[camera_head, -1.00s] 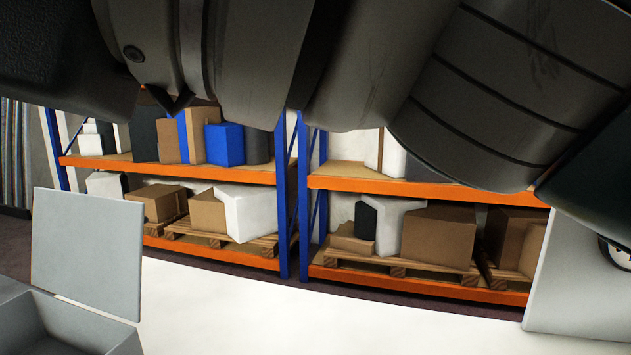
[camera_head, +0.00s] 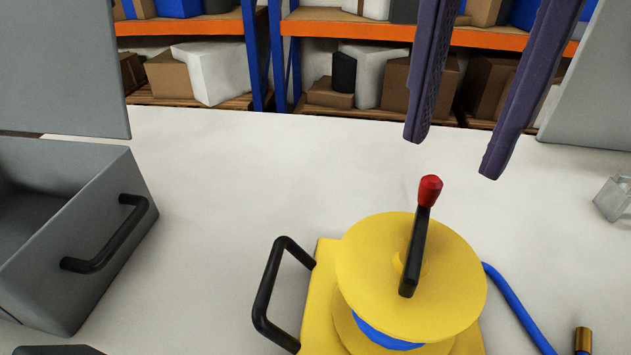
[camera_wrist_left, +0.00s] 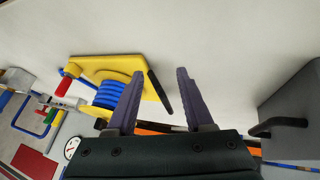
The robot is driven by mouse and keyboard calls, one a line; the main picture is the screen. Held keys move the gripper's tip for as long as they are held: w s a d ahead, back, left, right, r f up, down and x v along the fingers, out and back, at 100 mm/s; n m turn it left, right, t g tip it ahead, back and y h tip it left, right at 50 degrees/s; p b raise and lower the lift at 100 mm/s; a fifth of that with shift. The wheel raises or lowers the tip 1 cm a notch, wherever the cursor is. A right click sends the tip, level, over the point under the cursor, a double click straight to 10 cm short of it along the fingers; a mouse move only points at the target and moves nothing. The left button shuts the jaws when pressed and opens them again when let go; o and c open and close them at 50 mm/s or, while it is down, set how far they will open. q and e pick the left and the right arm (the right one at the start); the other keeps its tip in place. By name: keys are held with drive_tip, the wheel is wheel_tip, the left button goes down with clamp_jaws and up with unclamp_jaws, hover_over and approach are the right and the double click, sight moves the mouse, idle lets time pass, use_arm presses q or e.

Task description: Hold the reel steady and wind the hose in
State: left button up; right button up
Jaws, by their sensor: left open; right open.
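A yellow reel (camera_head: 375,250) stands at the lower middle of the head view. Blue hose (camera_head: 385,339) shows under its top disc and runs out to the right towards a brass end (camera_head: 583,340). A black crank (camera_head: 415,250) with a red knob (camera_head: 430,188) is on top. A black side handle (camera_head: 265,295) is on the reel's left. My right gripper (camera_head: 452,157) is open and empty, above and beyond the crank. In the left wrist view my left gripper (camera_wrist_left: 160,73) is open; the side handle (camera_wrist_left: 158,90) shows between its fingers, and I cannot tell the gap.
A grey open box (camera_head: 95,230) with a black handle (camera_head: 110,240) stands on the left of the white table (camera_head: 220,190). A clear block (camera_head: 612,199) is at the right edge. Shelves (camera_head: 350,28) with cartons stand behind. The table between box and reel is clear.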

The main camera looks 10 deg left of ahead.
use_arm(q)
drive_tip(key=w+d+r+n+t+h, duration=0.1)
drive_tip(key=d+r+n+t+h, duration=0.2)
drive_tip(key=d+n, duration=0.25)
drive_tip(key=w+d+r+n+t+h, duration=0.2)
drive_tip(key=d+r+n+t+h, duration=0.15)
drive_tip(key=d, duration=0.35)
drive_tip(key=n+t+y, duration=0.2)
drive_tip(key=n+y, duration=1.1)
drive_tip(key=n, duration=1)
approach(269, 289)
drive_tip(key=shift+x, duration=1.1)
drive_tip(key=shift+w+f, duration=0.1)
drive_tip(key=shift+w, duration=0.25)
drive_tip(key=x, duration=0.9)
drive_tip(key=shift+a, duration=0.1)
clamp_jaws()
